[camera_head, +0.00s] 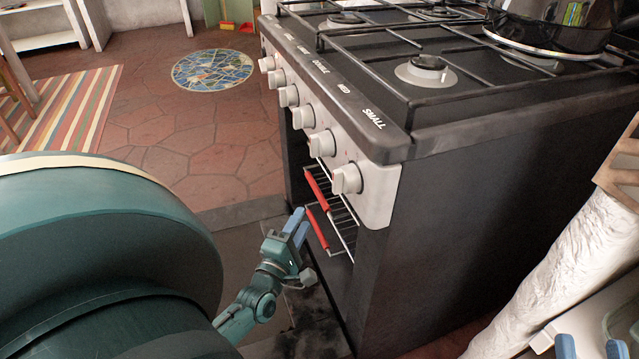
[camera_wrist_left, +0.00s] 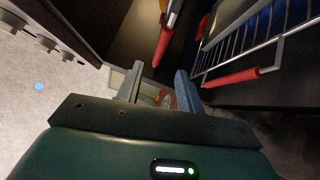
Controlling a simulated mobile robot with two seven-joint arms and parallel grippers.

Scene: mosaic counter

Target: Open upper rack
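The oven's upper rack (camera_head: 333,181) sits inside the open stove front, with a red handle bar (camera_head: 316,188) along its front edge. A lower rack (camera_head: 338,240) with its own red handle (camera_head: 317,229) is beneath it. My left gripper (camera_head: 297,223) is just in front of the handles, apart from them as far as I can see. In the left wrist view its fingers (camera_wrist_left: 158,88) are spread and empty. The upper handle (camera_wrist_left: 165,38) lies ahead of the gap, and the lower handle (camera_wrist_left: 232,77) is to the right. My right gripper (camera_head: 591,348) is open at the bottom right, partly cut off.
A row of knobs (camera_head: 321,143) juts out above the racks. The black stove (camera_head: 480,200) carries a dark pot (camera_head: 550,25) on its grates. The tiled floor (camera_head: 220,150) left of the stove is clear.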

